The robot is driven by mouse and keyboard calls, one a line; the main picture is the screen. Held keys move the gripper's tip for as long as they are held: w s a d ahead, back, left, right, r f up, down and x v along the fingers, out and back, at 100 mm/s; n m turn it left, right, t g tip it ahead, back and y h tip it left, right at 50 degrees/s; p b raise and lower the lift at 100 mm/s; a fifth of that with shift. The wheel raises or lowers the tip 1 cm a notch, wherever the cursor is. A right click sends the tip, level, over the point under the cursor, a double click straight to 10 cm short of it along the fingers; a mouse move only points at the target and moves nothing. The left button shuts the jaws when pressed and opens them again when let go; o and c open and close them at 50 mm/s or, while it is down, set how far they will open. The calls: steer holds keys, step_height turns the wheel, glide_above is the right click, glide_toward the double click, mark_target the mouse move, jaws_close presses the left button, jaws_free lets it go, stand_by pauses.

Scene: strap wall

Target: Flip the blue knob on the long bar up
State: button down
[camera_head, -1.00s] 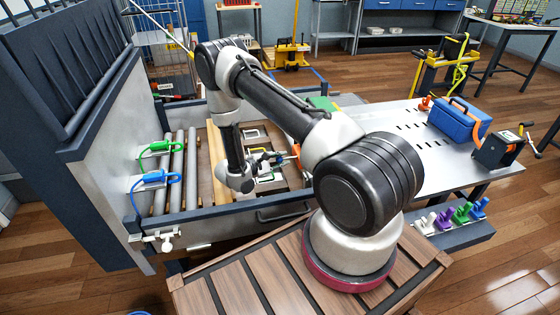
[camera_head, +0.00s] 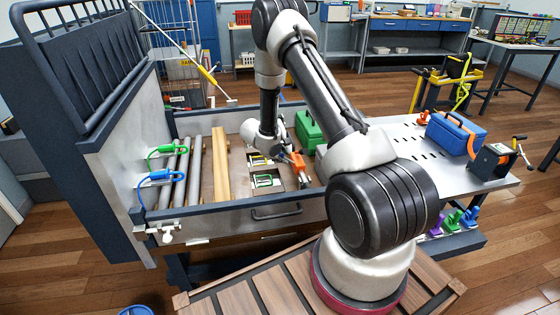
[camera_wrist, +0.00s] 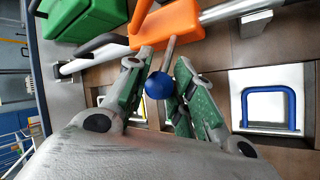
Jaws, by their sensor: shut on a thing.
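The blue knob (camera_wrist: 159,86) is a small ball on the end of a thin rod, in the middle of the wrist view. The rod leads up to an orange block (camera_wrist: 165,22) on the long silver bar (camera_wrist: 225,14). My gripper (camera_wrist: 163,80) has its green-padded fingers on either side of the knob and rod, closed on them. In the head view, my gripper (camera_head: 286,150) is low over the panel beside the orange part (camera_head: 298,166). The knob cannot be made out there.
A green box (camera_head: 309,131) stands close beyond the gripper. A blue U-shaped handle (camera_wrist: 268,108) on a white plate is at the right of the wrist view. A wooden beam (camera_head: 221,165) and grey rollers (camera_head: 194,170) lie left of the gripper.

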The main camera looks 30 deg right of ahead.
steer(key=shift+s+d+r+m+t+y, duration=0.15)
steer(key=shift+d+r+m+t+y, duration=0.15)
steer(key=shift+d+r+y, duration=0.35)
steer(key=shift+a+f+y, duration=0.1)
steer(key=shift+f+y, duration=0.05)
steer(key=shift+y, duration=0.1)
steer(key=c, duration=1.2)
jaws_free()
steer(key=v, duration=1.2)
